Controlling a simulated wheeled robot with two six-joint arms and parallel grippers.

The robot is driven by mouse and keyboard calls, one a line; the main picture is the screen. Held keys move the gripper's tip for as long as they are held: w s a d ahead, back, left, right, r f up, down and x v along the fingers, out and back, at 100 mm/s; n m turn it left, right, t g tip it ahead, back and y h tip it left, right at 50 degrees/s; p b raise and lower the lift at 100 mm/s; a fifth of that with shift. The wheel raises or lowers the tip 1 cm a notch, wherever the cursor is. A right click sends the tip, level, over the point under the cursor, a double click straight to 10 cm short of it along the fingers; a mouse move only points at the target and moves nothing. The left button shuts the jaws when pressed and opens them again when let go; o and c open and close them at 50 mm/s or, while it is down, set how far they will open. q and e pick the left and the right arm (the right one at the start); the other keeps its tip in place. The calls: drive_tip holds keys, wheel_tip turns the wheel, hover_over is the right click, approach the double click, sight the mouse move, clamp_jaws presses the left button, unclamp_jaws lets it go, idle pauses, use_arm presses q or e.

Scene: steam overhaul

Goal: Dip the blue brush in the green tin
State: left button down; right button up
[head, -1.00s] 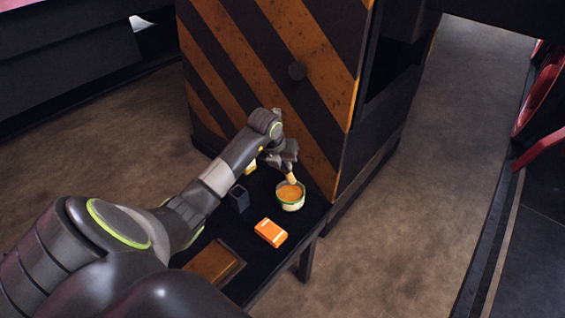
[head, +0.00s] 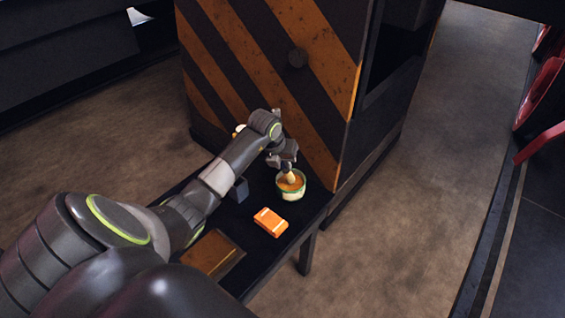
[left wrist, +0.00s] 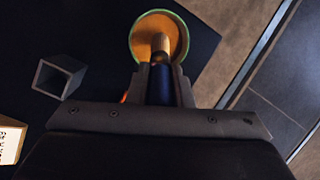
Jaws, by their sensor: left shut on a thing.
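The green-rimmed tin (head: 291,194) stands on a small dark table, with orange-yellow contents. It also shows at the top of the left wrist view (left wrist: 135,38). My left gripper (head: 285,162) is shut on the blue brush, just above the tin. In the left wrist view the blue handle (left wrist: 160,88) sits between my left fingers (left wrist: 160,82). The pale bristles (head: 288,177) point down over the tin's opening and appear to be inside the rim. I cannot tell whether they touch the contents. My right gripper is not in view.
An orange box (head: 271,221) lies on the table (head: 262,250) in front of the tin. A grey square holder (head: 239,190) and a brown-gold tray (head: 213,254) are nearer my arm. A striped cabinet (head: 300,95) stands close behind the tin.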

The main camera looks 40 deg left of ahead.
use_arm(q)
drive_tip(key=shift+f, duration=0.25)
idle(0.4)
drive_tip(key=shift+f+b, duration=0.3)
drive_tip(key=shift+b, duration=0.15)
idle(1.1)
drive_tip(key=shift+r, duration=0.1)
